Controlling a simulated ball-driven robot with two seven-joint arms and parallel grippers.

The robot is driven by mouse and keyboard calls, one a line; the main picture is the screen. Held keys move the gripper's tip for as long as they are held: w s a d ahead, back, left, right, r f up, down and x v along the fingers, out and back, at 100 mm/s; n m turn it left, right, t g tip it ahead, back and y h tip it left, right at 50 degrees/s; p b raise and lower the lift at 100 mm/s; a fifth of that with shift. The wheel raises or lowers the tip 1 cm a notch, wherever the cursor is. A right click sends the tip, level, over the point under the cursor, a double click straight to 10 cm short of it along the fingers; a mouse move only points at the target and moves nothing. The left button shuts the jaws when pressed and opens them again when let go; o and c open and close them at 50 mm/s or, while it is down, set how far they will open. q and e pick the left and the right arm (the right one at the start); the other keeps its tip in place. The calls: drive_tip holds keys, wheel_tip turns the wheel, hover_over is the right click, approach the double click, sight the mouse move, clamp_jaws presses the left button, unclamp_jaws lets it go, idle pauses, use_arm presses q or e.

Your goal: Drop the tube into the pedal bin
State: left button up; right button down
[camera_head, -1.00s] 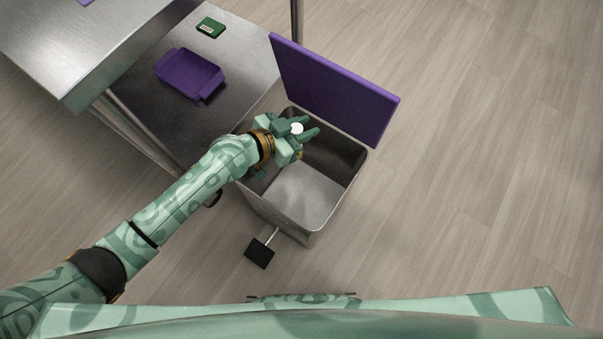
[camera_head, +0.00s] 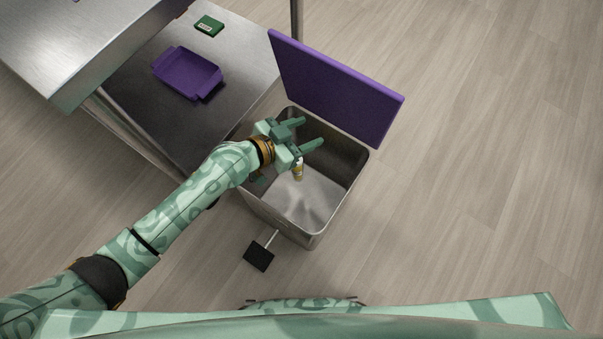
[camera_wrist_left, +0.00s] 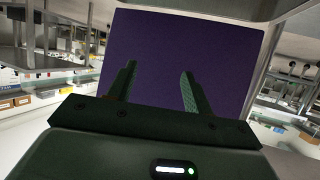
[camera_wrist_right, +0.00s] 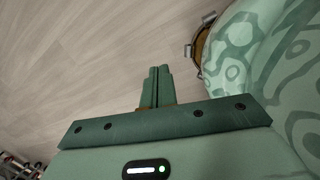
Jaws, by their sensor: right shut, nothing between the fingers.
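The pedal bin (camera_head: 284,217) is a steel box with its purple lid (camera_head: 335,88) standing open at the back. The lid also fills the middle of the left wrist view (camera_wrist_left: 190,50). The tube (camera_head: 298,170), small, white and yellowish, is inside the bin's opening, below my left gripper and apart from its fingers. My left gripper (camera_head: 313,133) is over the bin with its fingers spread and empty, also in the left wrist view (camera_wrist_left: 158,88). My right gripper (camera_wrist_right: 157,72) is shut and empty, above bare floor in the right wrist view.
A black pedal (camera_head: 259,256) sticks out at the bin's front. Left of the bin, a steel shelf holds a purple tray (camera_head: 187,73) and a small green box (camera_head: 209,26). A higher steel tabletop (camera_head: 85,45) stands at the upper left. The floor right of the bin is clear.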

use_arm(q)
drive_tip(key=p+v, duration=0.2)
drive_tip(key=v, duration=1.4)
drive_tip(key=shift+s+p, duration=0.2)
drive_tip(key=shift+p, duration=0.1)
use_arm(e)
drive_tip(key=s+f+m+g+y, duration=0.1)
drive_tip(key=s+f, duration=0.4)
drive_tip(key=s, duration=0.3)
drive_tip(key=shift+s, duration=0.25)
drive_tip(key=shift+a, duration=0.1)
